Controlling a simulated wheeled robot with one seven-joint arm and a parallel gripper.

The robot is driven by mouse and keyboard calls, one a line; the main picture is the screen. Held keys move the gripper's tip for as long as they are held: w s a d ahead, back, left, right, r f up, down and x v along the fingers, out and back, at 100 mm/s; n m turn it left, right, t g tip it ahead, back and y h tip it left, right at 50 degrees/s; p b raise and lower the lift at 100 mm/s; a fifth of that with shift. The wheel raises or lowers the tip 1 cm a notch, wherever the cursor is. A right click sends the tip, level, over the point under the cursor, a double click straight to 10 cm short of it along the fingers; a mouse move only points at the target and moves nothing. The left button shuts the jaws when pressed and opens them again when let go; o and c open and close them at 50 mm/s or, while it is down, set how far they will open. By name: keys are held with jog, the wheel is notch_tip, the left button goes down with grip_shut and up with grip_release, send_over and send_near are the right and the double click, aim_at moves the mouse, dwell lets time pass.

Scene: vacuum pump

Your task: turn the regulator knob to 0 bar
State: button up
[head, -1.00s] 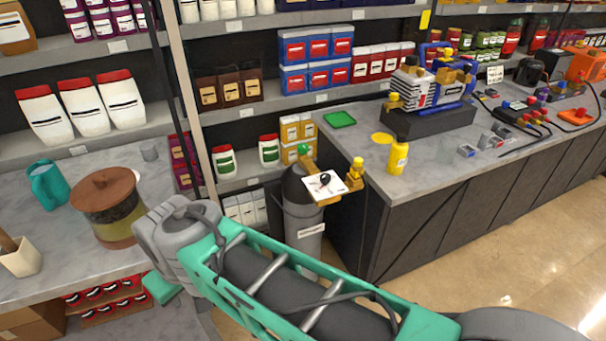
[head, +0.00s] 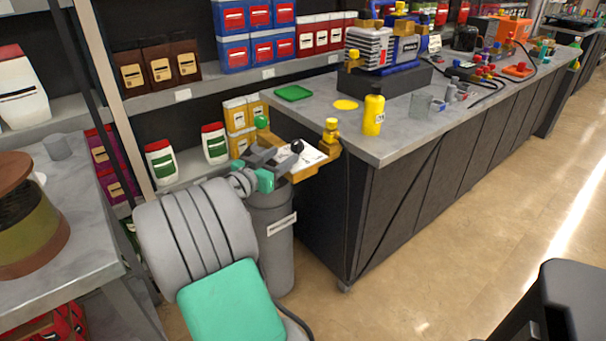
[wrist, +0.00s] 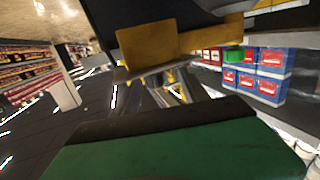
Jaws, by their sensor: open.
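The regulator's white dial panel (head: 312,158) hangs at the near-left corner of the grey bench in the head view, between brass fittings (head: 331,131). A small black knob (head: 297,146) stands on the panel. My gripper (head: 280,160) is open at the panel's left side, its grey fingers very close to the knob; I cannot tell whether they touch it. My gripper hides part of the panel, and the dial reading is too small to read. In the wrist view, a brass block (wrist: 150,48) and a green cap (wrist: 233,54) are close ahead; the knob cannot be made out.
A grey bin (head: 271,235) stands below my gripper. The bench (head: 400,135) holds a yellow bottle (head: 373,111), a green tray (head: 293,93) and a blue-and-grey pump (head: 385,50). Shelves of packages stand behind.

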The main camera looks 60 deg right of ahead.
jog(key=shift+s+d+r+m+g+h, duration=0.2)
jog(key=shift+s+d+m+g+h, duration=0.15)
jog(key=shift+s+d+g, duration=0.4)
jog(key=d, duration=0.4)
jog(key=s+d, duration=0.1)
jog(key=d, duration=0.2)
jog(key=shift+s, duration=0.1)
jog(key=shift+t, duration=0.35)
grip_shut()
